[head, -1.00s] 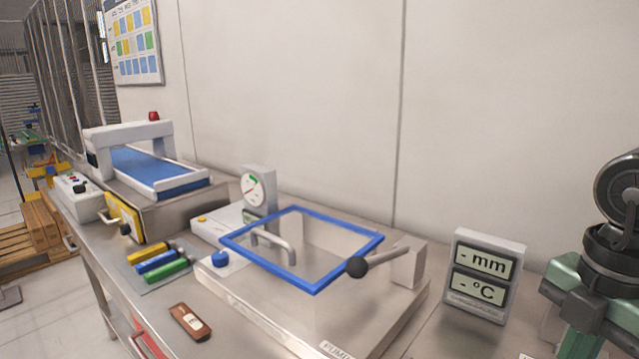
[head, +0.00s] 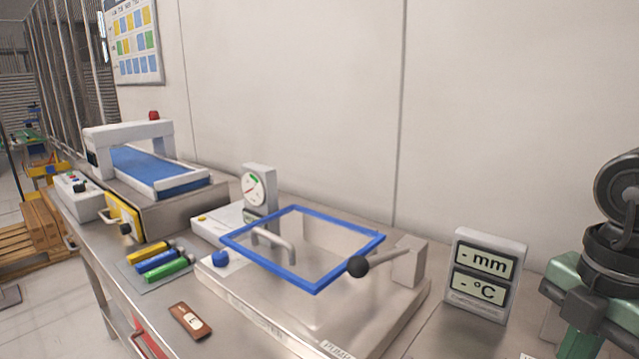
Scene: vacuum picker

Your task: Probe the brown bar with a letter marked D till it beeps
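A brown bar (head: 191,321) with a white label lies flat on the steel bench near its front edge. One dark letter is on the label; it looks like an L, but it is too small to read surely. No other brown bar shows. A grey readout box (head: 485,274) stands at the right with two screens, "- mm" and "- °C", both showing a dash. No probe can be made out for sure.
Yellow, blue and green sticks (head: 157,262) lie on a grey mat left of the bar. A blue square frame (head: 311,290) sits over a pale base behind the bar. A conveyor (head: 160,172) stands far left.

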